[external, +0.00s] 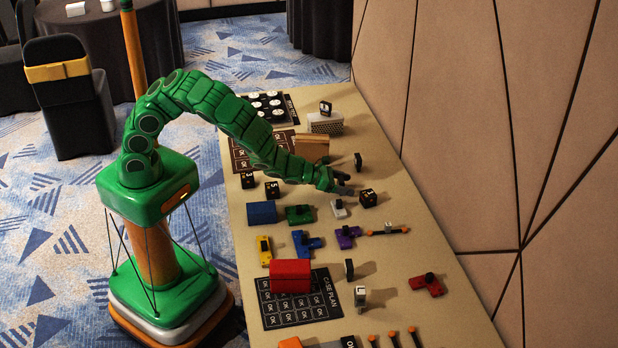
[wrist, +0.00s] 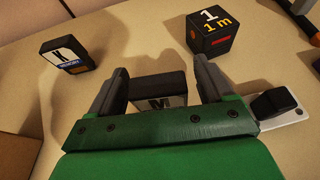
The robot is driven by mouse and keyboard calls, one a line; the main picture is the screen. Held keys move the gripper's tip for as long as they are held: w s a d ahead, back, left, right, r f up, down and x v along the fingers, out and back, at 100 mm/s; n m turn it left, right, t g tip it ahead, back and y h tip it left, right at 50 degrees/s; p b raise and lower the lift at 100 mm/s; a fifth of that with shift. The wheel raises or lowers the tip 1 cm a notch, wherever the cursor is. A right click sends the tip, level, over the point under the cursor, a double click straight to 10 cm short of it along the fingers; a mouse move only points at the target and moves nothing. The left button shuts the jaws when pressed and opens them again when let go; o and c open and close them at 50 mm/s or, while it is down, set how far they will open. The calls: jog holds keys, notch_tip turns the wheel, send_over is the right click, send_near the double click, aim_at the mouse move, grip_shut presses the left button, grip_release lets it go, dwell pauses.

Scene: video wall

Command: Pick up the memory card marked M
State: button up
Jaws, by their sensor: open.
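The memory card marked M (wrist: 160,86) stands between the two fingers of my gripper (wrist: 162,74) in the wrist view. It has a black top and a pale face with an M, its lower part hidden by the green palm. The dark fingers are open, one on each side, with a gap visible at the left; contact at the right is hard to judge. In the external view my gripper (external: 344,184) is low over the table, and I cannot make out the M card there.
Another memory card (wrist: 68,56) stands to the left, its letter unclear. A black cube marked 1 (wrist: 212,34) stands beyond the right finger. A white piece with a black knob (wrist: 280,108) lies close on the right. Coloured pieces cover the table (external: 425,255); a panelled wall runs along its right.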

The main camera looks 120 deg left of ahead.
jog(key=shift+w+a, duration=0.1)
jog(key=shift+c, duration=0.2)
jog(key=c, duration=1)
jog(key=shift+r, duration=0.1)
notch_tip(320, 180, up, 10)
dwell(0.3)
